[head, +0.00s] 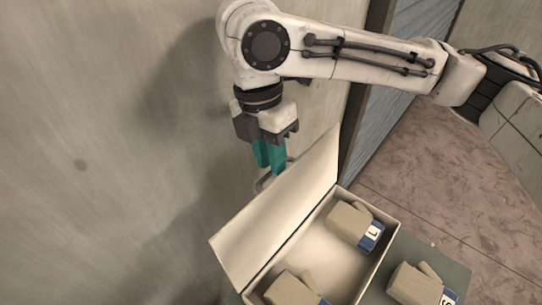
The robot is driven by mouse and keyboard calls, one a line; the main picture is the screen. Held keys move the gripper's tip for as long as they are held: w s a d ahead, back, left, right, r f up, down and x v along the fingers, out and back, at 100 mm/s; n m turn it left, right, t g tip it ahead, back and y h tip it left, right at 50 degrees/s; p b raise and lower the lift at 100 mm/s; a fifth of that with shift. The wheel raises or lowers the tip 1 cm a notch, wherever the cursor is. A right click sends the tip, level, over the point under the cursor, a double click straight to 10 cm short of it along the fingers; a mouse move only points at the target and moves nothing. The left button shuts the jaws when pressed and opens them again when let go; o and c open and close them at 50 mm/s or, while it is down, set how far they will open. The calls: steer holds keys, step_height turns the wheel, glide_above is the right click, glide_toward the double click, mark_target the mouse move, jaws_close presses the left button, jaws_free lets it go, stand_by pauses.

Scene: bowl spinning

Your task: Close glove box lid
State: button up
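The glove box (381,268) is an open cream-white box at the lower middle of the head view. Its lid (285,222) stands raised and tilted along the box's left side, inner face toward me. A thin grey curved handle (262,184) shows partly past the lid's edge; the lid hides the rest. My gripper (270,166) points down with teal fingers just behind the lid's upper edge, close to the handle. The fingers appear close together; whether they touch or hold the handle is unclear.
Inside the box lie a beige glove with a blue "L" label (352,224) and another beige glove (292,289). A third glove (415,284) lies outside on a grey-green surface (434,257). A wall (90,100) stands close behind the lid and gripper.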

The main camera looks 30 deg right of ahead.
steer(key=shift+s+f, duration=0.1)
steer(key=shift+f, duration=0.3)
steer(key=shift+c, duration=0.2)
jaws_close()
stand_by(1.0)
